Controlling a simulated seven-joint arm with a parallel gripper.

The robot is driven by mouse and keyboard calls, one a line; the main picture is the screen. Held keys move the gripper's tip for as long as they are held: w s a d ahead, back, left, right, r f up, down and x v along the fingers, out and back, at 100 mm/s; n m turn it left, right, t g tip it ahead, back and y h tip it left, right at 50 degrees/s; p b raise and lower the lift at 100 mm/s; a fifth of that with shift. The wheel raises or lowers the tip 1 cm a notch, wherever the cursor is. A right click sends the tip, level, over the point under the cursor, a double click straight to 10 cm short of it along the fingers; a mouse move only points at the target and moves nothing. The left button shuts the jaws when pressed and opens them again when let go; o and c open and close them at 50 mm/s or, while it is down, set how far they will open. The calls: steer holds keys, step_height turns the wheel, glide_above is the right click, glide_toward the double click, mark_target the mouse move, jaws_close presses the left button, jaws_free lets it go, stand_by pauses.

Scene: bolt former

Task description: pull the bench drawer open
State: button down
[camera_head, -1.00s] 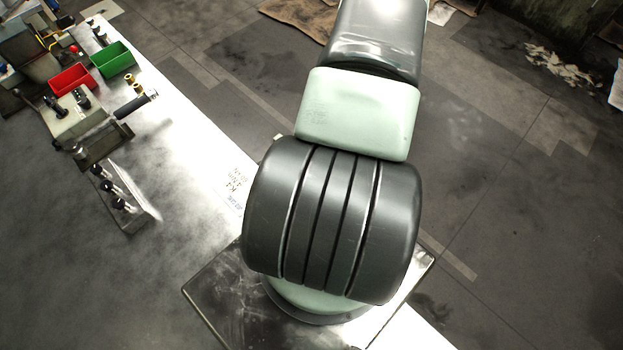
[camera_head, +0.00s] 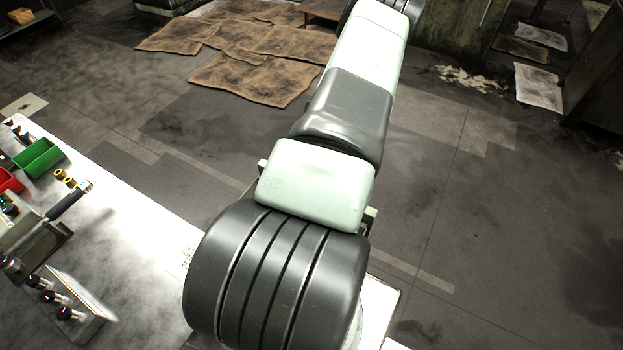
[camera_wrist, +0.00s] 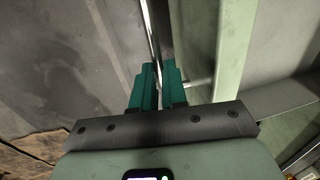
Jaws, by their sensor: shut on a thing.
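In the wrist view, my gripper (camera_wrist: 157,72) has teal fingers shut on a thin shiny metal bar, the drawer handle (camera_wrist: 152,35). A short metal post joins the bar to a pale green panel, the drawer front (camera_wrist: 237,45), just right of the fingers. Grey surfaces lie beyond the panel's right edge; I cannot tell how far the drawer stands out. In the head view, my arm hides the gripper, handle and drawer. The bench (camera_head: 135,185) shows as a bright worktop on the left.
On the bench stand a green bin (camera_head: 38,158), a red bin (camera_head: 9,181), a dark-handled tool (camera_head: 68,203) and a rack with several black-topped pins (camera_head: 75,305). Brown sheets (camera_head: 250,75) lie on the floor at the back. The floor (camera_head: 440,190) right of my arm is mostly clear.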

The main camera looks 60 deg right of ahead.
steer(key=c, duration=1.4)
jaws_free()
steer(key=shift+c, duration=0.2)
step_height(320, 180, up, 10)
steer(key=d, duration=0.2)
steer(key=shift+r, duration=0.25)
